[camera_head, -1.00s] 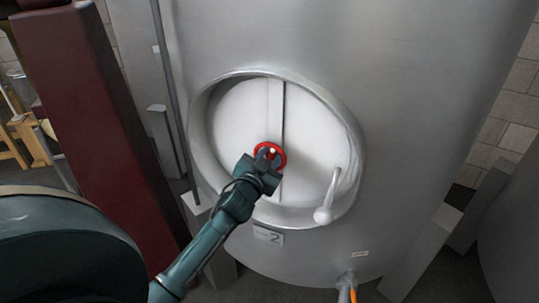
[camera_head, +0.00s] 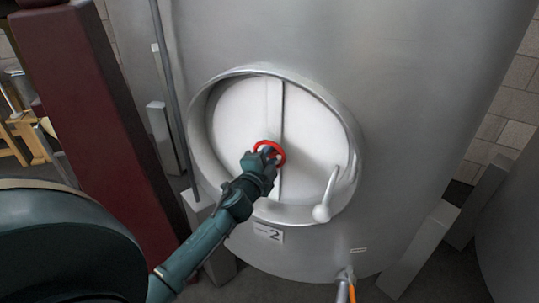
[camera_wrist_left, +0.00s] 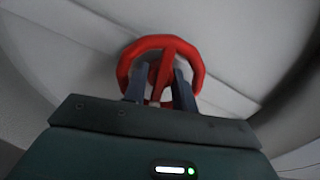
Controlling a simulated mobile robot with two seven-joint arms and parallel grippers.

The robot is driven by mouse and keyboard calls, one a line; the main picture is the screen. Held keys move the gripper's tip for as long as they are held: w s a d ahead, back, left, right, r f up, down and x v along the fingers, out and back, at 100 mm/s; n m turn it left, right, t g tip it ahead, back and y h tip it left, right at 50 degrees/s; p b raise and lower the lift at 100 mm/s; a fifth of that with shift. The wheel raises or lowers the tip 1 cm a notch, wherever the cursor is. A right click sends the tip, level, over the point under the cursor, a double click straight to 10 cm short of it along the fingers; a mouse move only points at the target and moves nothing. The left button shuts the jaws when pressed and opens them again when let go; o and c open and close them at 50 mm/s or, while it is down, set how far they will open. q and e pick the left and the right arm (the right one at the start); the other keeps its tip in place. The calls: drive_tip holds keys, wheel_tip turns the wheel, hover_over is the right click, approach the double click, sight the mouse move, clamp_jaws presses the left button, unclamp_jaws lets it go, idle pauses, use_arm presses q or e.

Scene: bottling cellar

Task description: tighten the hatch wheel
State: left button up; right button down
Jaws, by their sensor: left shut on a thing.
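The red hatch wheel (camera_head: 281,155) sits at the middle of the round white hatch (camera_head: 305,125) on the steel tank. In the left wrist view the wheel (camera_wrist_left: 198,62) shows as a red ring with a spoke running from its top down between my fingers. My left gripper (camera_head: 267,156) reaches the wheel from the lower left. In the left wrist view its two dark fingers (camera_wrist_left: 160,88) are shut on the wheel, one on each side of the spoke. The gripper hides the wheel's lower left part in the head view. My right gripper is not in view.
A white handle (camera_head: 323,212) hangs at the hatch's lower right rim. The hatch's raised steel collar (camera_head: 201,120) surrounds the door. A dark red post (camera_head: 95,110) stands at the left. A fitting with an orange hose (camera_head: 346,283) is below the hatch.

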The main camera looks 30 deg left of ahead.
use_arm(q)
drive_tip(key=shift+m, duration=1.5)
drive_tip(key=o, duration=1)
drive_tip(key=s, duration=0.4)
drive_tip(key=s+d+b, duration=0.1)
drive_tip(key=s, duration=0.3)
drive_tip(key=s+d, duration=0.1)
drive_tip(key=s, duration=0.4)
drive_tip(key=shift+d+b, duration=0.2)
drive_tip(key=shift+b, duration=0.15)
